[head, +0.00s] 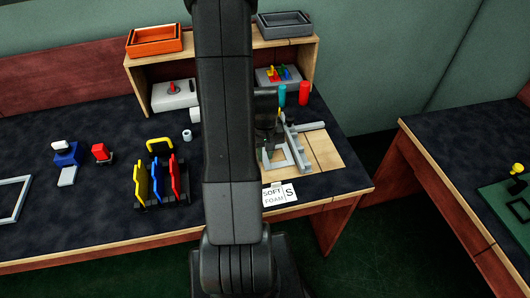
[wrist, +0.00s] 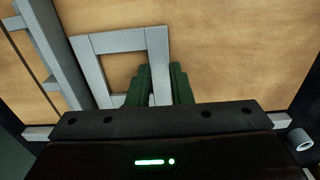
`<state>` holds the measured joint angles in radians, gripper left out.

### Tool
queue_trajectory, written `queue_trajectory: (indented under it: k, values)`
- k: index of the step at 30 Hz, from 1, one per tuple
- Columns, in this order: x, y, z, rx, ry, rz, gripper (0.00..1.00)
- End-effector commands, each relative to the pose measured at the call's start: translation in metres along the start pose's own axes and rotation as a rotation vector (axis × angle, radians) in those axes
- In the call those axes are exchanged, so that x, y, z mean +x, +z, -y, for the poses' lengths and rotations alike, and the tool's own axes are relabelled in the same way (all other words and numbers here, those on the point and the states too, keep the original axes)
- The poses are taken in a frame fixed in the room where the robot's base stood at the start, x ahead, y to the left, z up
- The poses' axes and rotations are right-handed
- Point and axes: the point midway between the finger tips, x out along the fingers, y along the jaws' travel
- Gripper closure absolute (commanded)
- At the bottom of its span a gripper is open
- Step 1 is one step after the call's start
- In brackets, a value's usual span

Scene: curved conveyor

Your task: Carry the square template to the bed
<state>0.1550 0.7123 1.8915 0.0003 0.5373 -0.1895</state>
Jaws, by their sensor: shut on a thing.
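The square template, a light grey open square frame (wrist: 88,50), shows in the wrist view with one side between my dark green fingers (wrist: 160,84). My gripper is shut on that side. In the head view my gripper (head: 267,147) is over the pale wooden board at the bench's right end, and part of the frame (head: 279,165) shows beside my arm. The wooden board (head: 323,152) carries a grey rail (head: 294,140), which lies left of the frame in the wrist view (wrist: 50,45). I cannot tell whether the frame touches the board. My arm hides part of it.
A wooden shelf with an orange tray (head: 154,40) and a grey tray (head: 284,25) stands behind. Red (head: 303,93) and teal (head: 282,95) cylinders stand near the board. A rack (head: 160,185) and another grey frame (head: 14,200) are left. A second table (head: 465,160) is right, across a gap.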

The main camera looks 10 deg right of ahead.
Motion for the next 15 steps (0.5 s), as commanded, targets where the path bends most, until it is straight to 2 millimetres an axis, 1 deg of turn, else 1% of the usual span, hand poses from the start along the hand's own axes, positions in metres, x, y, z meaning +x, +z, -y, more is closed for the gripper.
queue_trajectory:
  k: [4,5,6,8,15]
  values:
    - [0.0045,0.0000,0.0000,0.000,0.000,0.000,1.00]
    - [0.0034,0.0000,0.0000,0.000,0.000,0.000,0.77]
    - [0.0027,0.0000,0.0000,0.000,0.000,0.000,0.69]
    - [0.0027,0.0000,0.0000,0.000,0.000,0.000,0.59]
    - [0.0025,0.0000,0.0000,0.000,0.000,0.000,0.59]
